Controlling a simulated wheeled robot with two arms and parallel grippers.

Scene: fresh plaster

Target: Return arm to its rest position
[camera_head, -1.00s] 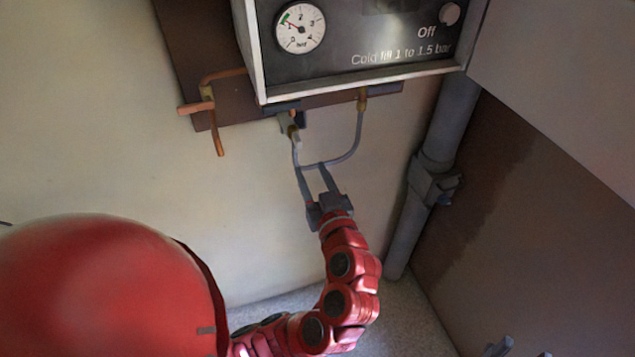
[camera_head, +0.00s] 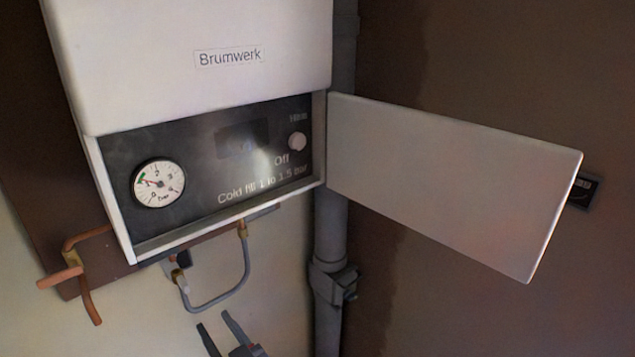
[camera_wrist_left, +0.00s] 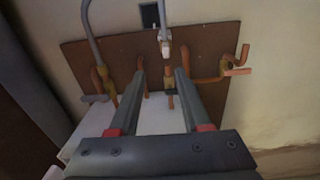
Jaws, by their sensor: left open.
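My left gripper (camera_head: 212,319) shows at the bottom of the head view, below the grey looped hose (camera_head: 219,307) under the boiler. Its two dark fingers point up and stand apart, with nothing between them that I can make out. The rest of the left arm is out of the head view. In the left wrist view the open fingers (camera_wrist_left: 160,72) reach toward a brown board (camera_wrist_left: 110,57) with copper pipes (camera_wrist_left: 232,72) and a pale fitting (camera_wrist_left: 165,46). I cannot tell the exact gap to the pipes. My right gripper is not in view.
A thick grey pipe (camera_head: 331,235) runs down right of the gripper. Copper pipes (camera_head: 75,270) stick out at the left.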

